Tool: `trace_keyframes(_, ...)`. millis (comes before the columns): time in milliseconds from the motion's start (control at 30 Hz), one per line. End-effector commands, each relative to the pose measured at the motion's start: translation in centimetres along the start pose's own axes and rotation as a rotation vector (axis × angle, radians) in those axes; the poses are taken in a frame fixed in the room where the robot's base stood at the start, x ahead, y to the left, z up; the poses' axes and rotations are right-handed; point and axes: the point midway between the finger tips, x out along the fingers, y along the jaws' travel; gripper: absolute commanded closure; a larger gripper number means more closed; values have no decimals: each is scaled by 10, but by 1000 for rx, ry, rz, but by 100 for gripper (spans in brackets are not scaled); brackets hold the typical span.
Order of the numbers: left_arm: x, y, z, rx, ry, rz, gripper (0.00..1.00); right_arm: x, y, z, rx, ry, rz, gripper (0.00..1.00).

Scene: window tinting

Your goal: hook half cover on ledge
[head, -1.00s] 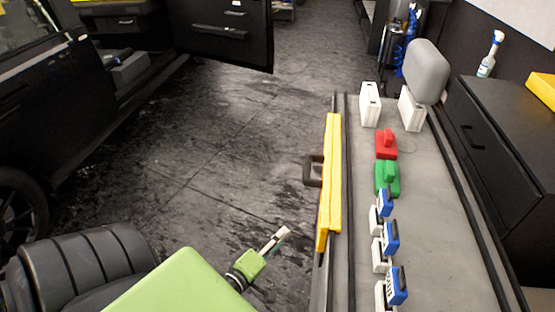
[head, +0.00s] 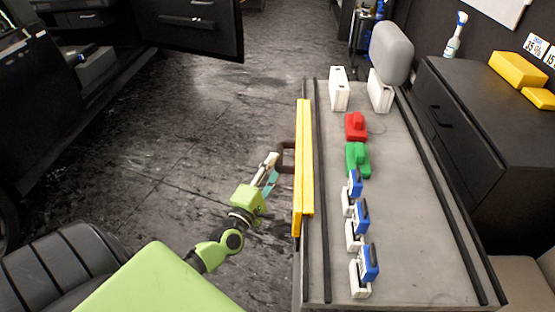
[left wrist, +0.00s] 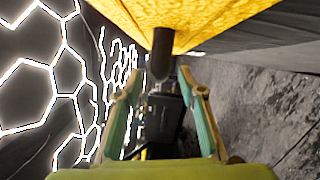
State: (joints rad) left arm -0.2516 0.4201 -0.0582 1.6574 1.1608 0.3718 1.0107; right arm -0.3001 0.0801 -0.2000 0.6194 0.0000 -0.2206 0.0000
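The half cover appears to be the long yellow panel (head: 304,165) with a dark handle (head: 287,158) on its left side. It stands along the left edge of the grey workbench (head: 400,230). My left gripper (head: 269,172) is just left of the handle. In the left wrist view my left gripper (left wrist: 165,90) is open, with its fingers on either side of the line of the dark handle (left wrist: 162,55) under the yellow panel (left wrist: 205,20). I cannot tell whether the fingers touch the handle. My right gripper is not in view.
On the bench are a red block (head: 356,126), a green block (head: 358,160), several blue-and-white tools (head: 361,218) and two white containers (head: 338,88). A dark car (head: 60,110) with an open door stands at left. The floor between is clear.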

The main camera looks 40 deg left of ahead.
Motion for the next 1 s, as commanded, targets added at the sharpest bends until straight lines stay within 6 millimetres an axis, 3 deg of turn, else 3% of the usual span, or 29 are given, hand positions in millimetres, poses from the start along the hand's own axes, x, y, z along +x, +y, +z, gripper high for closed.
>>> trace_keyframes(200,26,1,0,1,0,1,64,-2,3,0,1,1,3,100)
trace_keyframes(600,32,0,0,1,0,0,64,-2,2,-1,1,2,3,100)
trace_keyframes(733,32,0,0,1,0,0,97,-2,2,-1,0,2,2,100)
trace_keyframes(1000,32,1,0,1,0,0,100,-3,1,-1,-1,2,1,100)
